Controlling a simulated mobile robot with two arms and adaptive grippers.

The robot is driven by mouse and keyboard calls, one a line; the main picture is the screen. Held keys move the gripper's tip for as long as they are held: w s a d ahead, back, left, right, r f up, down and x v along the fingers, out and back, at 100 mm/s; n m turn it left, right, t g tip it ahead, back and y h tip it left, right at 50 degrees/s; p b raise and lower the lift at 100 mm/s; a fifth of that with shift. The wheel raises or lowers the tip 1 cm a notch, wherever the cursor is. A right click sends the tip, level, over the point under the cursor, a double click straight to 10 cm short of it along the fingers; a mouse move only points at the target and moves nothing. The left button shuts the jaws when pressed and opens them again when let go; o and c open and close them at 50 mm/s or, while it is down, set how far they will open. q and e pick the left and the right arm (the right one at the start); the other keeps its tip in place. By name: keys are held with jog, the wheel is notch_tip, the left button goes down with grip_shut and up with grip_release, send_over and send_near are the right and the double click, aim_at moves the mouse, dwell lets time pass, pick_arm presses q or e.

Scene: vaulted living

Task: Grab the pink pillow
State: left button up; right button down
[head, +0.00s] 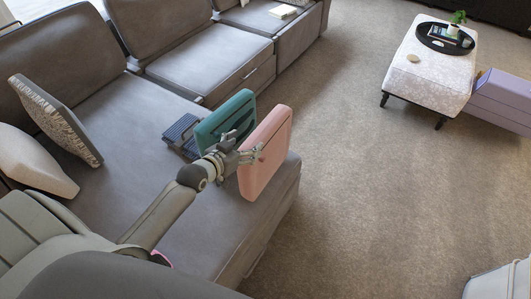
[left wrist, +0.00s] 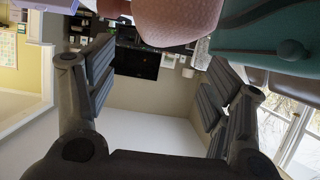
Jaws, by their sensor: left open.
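The pink pillow (head: 268,155) stands upright on the seat at the near end of the grey sofa (head: 215,215). A teal pillow (head: 224,117) stands just behind it to the left. My left gripper (head: 246,150) is open beside the pink pillow, its fingers overlapping the pillow's left side in the head view. In the left wrist view the pink pillow (left wrist: 175,20) shows at the top between the two spread fingers (left wrist: 158,85), and the teal pillow (left wrist: 270,35) is at the top right. Contact cannot be told. My right gripper does not show.
A dark blue ridged object (head: 181,134) lies on the sofa beside the teal pillow. A patterned pillow (head: 60,120) and a pale pillow (head: 30,160) lean at the left. A white ottoman (head: 430,85) with a black tray stands far right. Carpet (head: 365,190) between is clear.

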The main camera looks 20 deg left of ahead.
aim_at(258, 136)
pick_arm(q)
jog(key=shift+w+d+f, duration=0.1)
jog(key=shift+w+f, duration=0.15)
jog(key=shift+w, duration=0.35)
jog(key=shift+w+f, duration=0.15)
jog(key=shift+w, duration=0.1)
jog(key=shift+w+d+f, duration=0.1)
jog(key=shift+w+f, duration=0.1)
jog(key=shift+w, duration=0.3)
jog(key=x, duration=0.3)
jog(key=shift+w+f, duration=0.3)
jog(key=shift+w, duration=0.3)
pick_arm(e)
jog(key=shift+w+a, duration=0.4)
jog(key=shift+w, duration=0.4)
pick_arm(q)
jog(key=shift+c, duration=0.5)
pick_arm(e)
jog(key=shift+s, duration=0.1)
